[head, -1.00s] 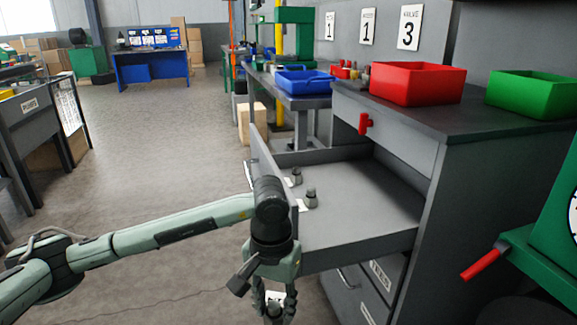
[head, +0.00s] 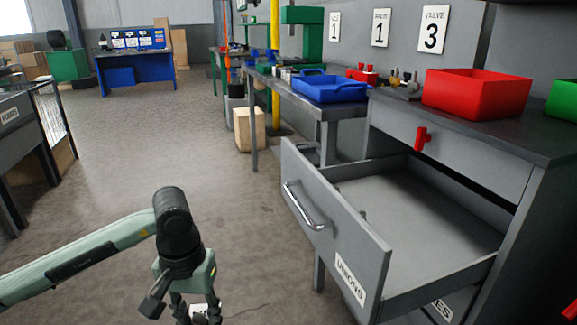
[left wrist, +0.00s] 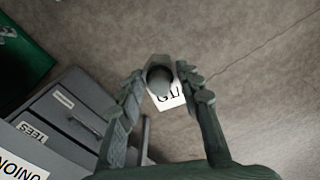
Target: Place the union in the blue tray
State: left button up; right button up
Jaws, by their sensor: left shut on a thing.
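My left gripper (head: 197,309) is at the bottom of the head view, over the floor, left of the open drawer. In the left wrist view its fingers (left wrist: 160,95) are shut on a dark grey union (left wrist: 160,76) with a white printed tag (left wrist: 172,97) by it. In the head view the union is mostly hidden by the fingers and the frame edge. The blue tray (head: 330,91) sits on a grey table further back, right of and apart from the gripper. My right gripper is not in view.
The drawer labelled UNIONS (head: 335,235) stands open, its front between my left arm and the cabinet. A red bin (head: 475,95) and green bin (head: 565,100) stand on the cabinet top. A cardboard box (head: 249,130) is on the floor by the table.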

aim_at(322, 88)
jog(key=i+j+u, duration=0.7)
jog(key=i+j, duration=0.15)
jog(key=i, duration=0.25)
jog(key=i+j, duration=0.15)
jog(key=i, duration=0.25)
jog(key=i+j, duration=0.15)
jog(key=i, duration=0.3)
jog(key=i+z, duration=0.35)
jog(key=i+j+z, duration=0.15)
jog(key=z, duration=0.25)
jog(key=i+j+z, duration=0.55)
jog(key=z, duration=0.3)
jog(key=i+j+z, duration=0.15)
jog(key=j+z, duration=0.15)
jog(key=z, duration=0.15)
jog(key=i+j+z, duration=0.1)
jog(key=j+z, duration=0.25)
jog(key=z, duration=0.15)
jog(key=j+z, duration=0.45)
jog(key=i+l, duration=0.05)
jog(key=l, duration=0.05)
